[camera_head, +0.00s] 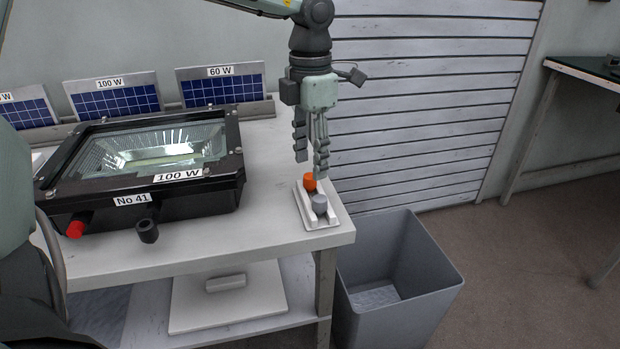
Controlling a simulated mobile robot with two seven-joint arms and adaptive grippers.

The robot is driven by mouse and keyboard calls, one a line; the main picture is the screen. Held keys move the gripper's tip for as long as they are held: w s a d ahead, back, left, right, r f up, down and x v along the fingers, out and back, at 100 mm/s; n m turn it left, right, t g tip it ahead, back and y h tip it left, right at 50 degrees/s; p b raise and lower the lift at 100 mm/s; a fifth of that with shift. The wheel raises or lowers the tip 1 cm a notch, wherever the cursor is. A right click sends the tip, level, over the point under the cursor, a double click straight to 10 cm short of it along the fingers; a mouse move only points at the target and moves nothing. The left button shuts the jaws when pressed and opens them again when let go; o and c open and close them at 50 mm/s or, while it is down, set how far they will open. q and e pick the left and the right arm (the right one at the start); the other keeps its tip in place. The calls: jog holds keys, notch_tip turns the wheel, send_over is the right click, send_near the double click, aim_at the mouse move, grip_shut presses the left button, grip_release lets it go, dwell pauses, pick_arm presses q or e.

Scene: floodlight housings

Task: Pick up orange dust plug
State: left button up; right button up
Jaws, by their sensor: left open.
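The orange dust plug (310,182) sits at the back of a small white holder (323,224) near the right end of the table. A grey plug (319,203) sits in front of it in the same holder. My left gripper (310,168) points down just above the orange plug, its fingers apart. I cannot tell whether the fingertips reach around the plug or stay above it. My right gripper is not in view.
A black floodlight housing (200,197) marked 100 W and No 41 fills the table's left part, with a red plug (76,229) and a black connector (148,231) in front. Solar panels (222,90) stand behind. A grey bin (400,285) stands right of the table.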

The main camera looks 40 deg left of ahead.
aim_at(310, 175)
pick_arm(q)
jog(key=shift+a+f, duration=0.1)
jog(key=shift+f, duration=1.4)
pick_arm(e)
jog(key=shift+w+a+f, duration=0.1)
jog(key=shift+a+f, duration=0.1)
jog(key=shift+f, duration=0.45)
pick_arm(q)
jog(key=shift+c, duration=0.5)
jog(key=c, duration=0.8)
jog(key=shift+r, duration=0.1)
